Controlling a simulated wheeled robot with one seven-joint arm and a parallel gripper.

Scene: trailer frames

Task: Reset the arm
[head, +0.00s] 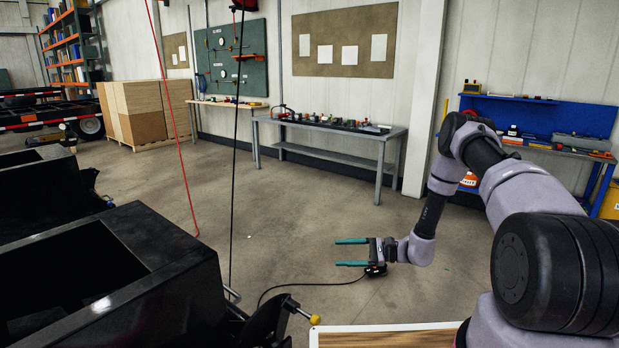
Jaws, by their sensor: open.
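My arm (531,192) comes in from the right side of the head view, bends at the elbow and reaches down toward the middle. My gripper (337,253) is at its end, pointing left, with two teal fingers spread apart. Nothing is between the fingers.
A black metal frame (188,238) fills the lower left. A red cable (173,120) and a black cable (236,150) hang left of my gripper. A grey workbench (345,133) and a blue bench (560,117) stand behind. Open floor lies between.

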